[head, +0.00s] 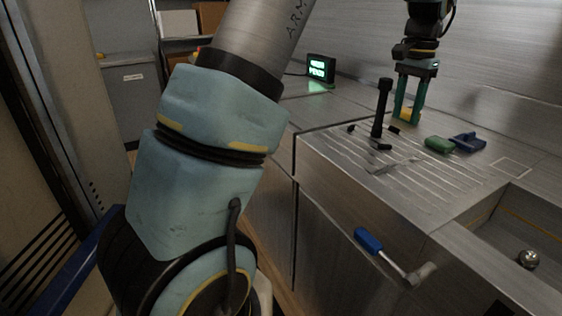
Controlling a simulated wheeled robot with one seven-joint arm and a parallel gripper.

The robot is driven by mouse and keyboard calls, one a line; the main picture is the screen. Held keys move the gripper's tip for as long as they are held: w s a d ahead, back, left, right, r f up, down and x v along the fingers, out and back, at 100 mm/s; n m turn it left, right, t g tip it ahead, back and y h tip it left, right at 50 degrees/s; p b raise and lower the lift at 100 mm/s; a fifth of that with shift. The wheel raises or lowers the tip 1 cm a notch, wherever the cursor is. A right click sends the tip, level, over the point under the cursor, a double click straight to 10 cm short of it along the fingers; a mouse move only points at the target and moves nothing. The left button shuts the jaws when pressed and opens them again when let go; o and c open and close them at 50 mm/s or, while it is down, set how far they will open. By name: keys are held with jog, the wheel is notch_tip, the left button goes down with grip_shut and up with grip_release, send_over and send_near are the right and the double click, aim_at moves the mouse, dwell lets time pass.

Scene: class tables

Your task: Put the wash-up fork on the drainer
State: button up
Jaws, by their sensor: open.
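My gripper (407,121) points down at the back of the counter with its two teal fingers apart. A small yellow thing (408,113) shows between or behind the fingers; I cannot tell whether they touch it. The drainer (345,148) is the ridged metal area left of the sink. A thin, pale metallic shape (394,166) lies on its ridges, in front of my gripper and apart from it. It may be the fork, but it is too faint to be sure.
A black upright post on splayed feet (381,112) stands on the drainer, close left of my gripper. A blue-handled metal tool (369,240) is at the counter front. The sink holds a shiny ball-like thing (528,259).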

jog(key=s+a+f+n+t, duration=0.1)
jog(key=a+f+n, duration=0.2)
jog(key=a, duration=0.8)
jog(key=s+a+f+n, duration=0.1)
jog(key=a+f+n, duration=0.2)
jog(key=a, duration=0.9)
jog(key=s+a+f+n, duration=0.4)
jog(key=s+a, duration=0.5)
jog(key=a, duration=0.3)
jog(key=shift+s+f+t, duration=0.3)
jog(key=shift+s+f, duration=0.05)
jog(key=shift+f, duration=0.15)
